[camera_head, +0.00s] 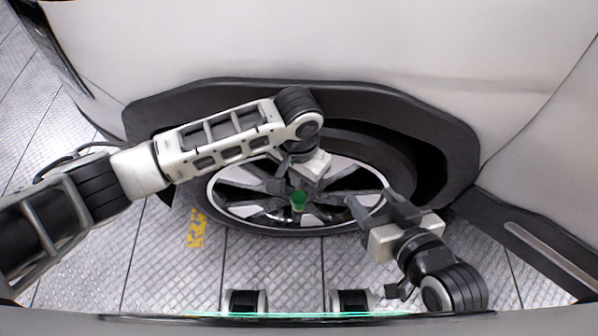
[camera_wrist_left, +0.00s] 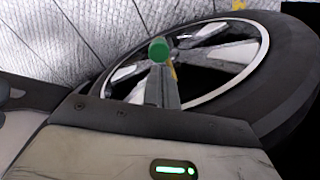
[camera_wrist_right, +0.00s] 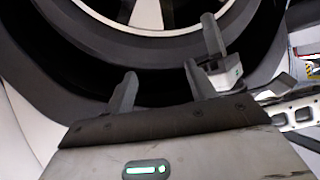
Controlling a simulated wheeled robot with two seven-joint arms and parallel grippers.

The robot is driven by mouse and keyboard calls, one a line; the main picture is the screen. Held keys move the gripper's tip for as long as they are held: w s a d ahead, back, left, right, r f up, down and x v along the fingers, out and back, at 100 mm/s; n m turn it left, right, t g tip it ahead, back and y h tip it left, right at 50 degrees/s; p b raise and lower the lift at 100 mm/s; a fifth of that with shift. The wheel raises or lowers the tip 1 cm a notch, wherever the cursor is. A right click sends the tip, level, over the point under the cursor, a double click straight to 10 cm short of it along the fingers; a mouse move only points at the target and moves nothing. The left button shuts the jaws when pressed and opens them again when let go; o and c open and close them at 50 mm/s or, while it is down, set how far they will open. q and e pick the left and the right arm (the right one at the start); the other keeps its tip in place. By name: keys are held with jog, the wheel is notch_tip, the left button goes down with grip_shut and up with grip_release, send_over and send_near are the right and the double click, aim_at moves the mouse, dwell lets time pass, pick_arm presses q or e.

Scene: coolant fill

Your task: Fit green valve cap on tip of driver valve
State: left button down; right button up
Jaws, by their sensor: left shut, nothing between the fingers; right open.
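The green valve cap (camera_head: 298,200) shows in front of the wheel's spokes, at the tip of my left gripper (camera_head: 297,187). In the left wrist view the cap (camera_wrist_left: 158,50) sits right at the end of the left fingers (camera_wrist_left: 158,75), which are closed together. I cannot tell whether they touch it. My right gripper (camera_head: 369,202) is open and empty, to the right of the cap near the tire's lower right edge. In the right wrist view its fingers (camera_wrist_right: 160,78) stand apart, with the left gripper (camera_wrist_right: 214,58) beyond. I cannot make out the driver valve.
The wheel (camera_head: 228,210) with its black tire sits in the dark wheel arch (camera_head: 215,92) of the white car (camera_head: 330,45). My left arm crosses in front of the arch. The patterned metal floor (camera_head: 160,285) is open at the lower left, with a yellow marking (camera_head: 197,228).

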aim_at(298, 197)
pick_arm(q)
notch_tip(298, 197, down, 2)
jog(key=shift+s+b, duration=0.1)
jog(key=shift+b, duration=0.6)
notch_tip(298, 197, down, 3)
jog(key=b, duration=0.4)
jog(key=shift+b, duration=0.35)
jog(key=shift+f, duration=0.1)
pick_arm(e)
notch_tip(298, 197, down, 12)
jog(key=a+g, duration=0.2)
jog(key=shift+w+a+r+n+y, duration=0.15)
jog(key=shift+w+a+n+y, duration=0.15)
jog(key=shift+w+a+y, duration=0.1)
jog(key=shift+w+r, duration=0.1)
jog(key=shift+r, duration=0.05)
pick_arm(q)
jog(key=shift+f, duration=0.3)
pick_arm(e)
jog(key=shift+d+r, duration=0.1)
jog(key=shift+r, duration=0.05)
pick_arm(q)
jog(key=shift+r, duration=0.1)
